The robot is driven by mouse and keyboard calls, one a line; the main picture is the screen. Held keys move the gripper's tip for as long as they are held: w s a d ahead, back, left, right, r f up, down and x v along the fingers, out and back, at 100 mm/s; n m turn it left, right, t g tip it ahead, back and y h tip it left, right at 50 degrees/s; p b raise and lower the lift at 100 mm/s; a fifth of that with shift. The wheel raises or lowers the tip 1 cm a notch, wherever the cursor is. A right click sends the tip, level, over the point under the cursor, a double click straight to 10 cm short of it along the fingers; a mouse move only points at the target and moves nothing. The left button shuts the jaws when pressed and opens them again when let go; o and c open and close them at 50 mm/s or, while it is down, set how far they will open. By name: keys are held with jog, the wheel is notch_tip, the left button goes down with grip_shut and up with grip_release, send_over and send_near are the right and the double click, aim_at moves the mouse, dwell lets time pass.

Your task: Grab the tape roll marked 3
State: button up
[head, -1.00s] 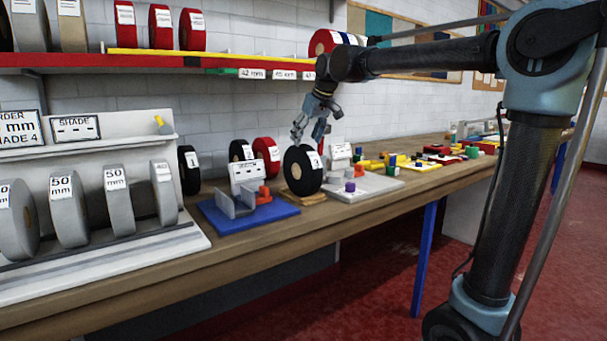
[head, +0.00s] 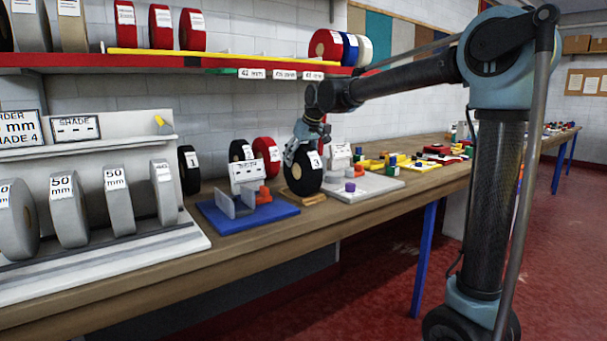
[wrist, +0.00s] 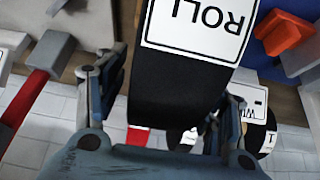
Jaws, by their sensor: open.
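The black tape roll marked 3 (head: 302,174) stands upright on a small wooden base (head: 304,197) on the workbench, between the blue tray and the light grey board. In the wrist view the black roll (wrist: 172,98) fills the middle, with a white label reading "ROLL" (wrist: 198,24). My gripper (head: 304,153) is at the top of the roll, with its fingers reaching down around it. In the wrist view my gripper (wrist: 162,88) is open, one finger on each side of the roll. The label's number is out of the wrist view. Whether the fingers touch the roll cannot be told.
A blue tray (head: 225,222) with grey and orange parts lies left of the roll. A light grey board (head: 375,188) with small coloured parts lies right. Red rolls (head: 267,152) and black rolls (head: 188,170) stand behind. The shelf (head: 60,62) runs above.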

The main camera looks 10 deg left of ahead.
grip_shut()
jog(key=shift+r, duration=0.15)
